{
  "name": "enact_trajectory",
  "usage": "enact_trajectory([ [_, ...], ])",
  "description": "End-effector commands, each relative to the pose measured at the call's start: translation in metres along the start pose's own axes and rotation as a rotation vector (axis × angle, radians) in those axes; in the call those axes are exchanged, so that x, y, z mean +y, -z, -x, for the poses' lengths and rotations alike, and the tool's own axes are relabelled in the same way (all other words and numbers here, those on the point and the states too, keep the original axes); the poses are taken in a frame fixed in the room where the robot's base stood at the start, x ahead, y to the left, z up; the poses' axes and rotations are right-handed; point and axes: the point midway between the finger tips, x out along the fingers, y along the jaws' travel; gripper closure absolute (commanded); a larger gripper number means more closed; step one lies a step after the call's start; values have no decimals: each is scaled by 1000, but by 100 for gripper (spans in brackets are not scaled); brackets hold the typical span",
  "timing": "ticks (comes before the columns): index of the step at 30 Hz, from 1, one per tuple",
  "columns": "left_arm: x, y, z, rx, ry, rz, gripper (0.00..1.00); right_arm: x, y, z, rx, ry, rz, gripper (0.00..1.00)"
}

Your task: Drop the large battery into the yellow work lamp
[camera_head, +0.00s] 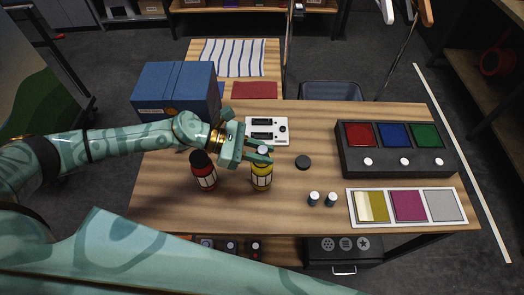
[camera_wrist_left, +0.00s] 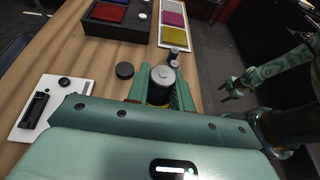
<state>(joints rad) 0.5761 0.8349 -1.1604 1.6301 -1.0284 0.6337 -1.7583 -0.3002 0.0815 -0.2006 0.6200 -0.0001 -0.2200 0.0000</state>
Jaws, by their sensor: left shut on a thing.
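My left gripper (camera_head: 258,153) is shut on the large battery (camera_wrist_left: 162,76), a grey-topped cylinder between its two fingers. The battery's top also shows in the head view (camera_head: 264,149). The yellow work lamp (camera_head: 262,177) stands upright on the table directly below the gripper in the head view. The fingers and battery hide its top, so I cannot tell whether the battery is inside it or just above. A red lamp (camera_head: 203,172) stands to its left. My right gripper (camera_wrist_left: 236,87) is far off in the wrist view, too small to judge.
A black cap (camera_head: 303,162) and two small batteries (camera_head: 314,198) lie or stand right of the lamp. A white charger (camera_head: 280,131) is behind. A button box (camera_head: 396,165), colour panel (camera_head: 366,222) and blue box (camera_head: 176,90) flank the work area.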

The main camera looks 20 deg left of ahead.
Motion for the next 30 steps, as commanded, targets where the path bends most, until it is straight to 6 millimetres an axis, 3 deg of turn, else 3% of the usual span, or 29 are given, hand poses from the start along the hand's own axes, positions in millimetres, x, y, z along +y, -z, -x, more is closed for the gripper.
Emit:
enact_trajectory([
  [1,-3,10,0,16,2,6,69,0,0,-1,0,0,0,36],
  [3,-3,10,0,17,2,6,52,0,0,-1,0,0,-1,36],
  [19,-3,14,9,23,-1,5,52,0,-1,-3,-1,0,-1,36],
  [23,-2,14,32,22,-3,5,52,0,-2,-8,-2,0,-2,36],
  [30,-3,10,97,16,-1,6,52,-3,-4,-23,-5,3,-2,36],
])
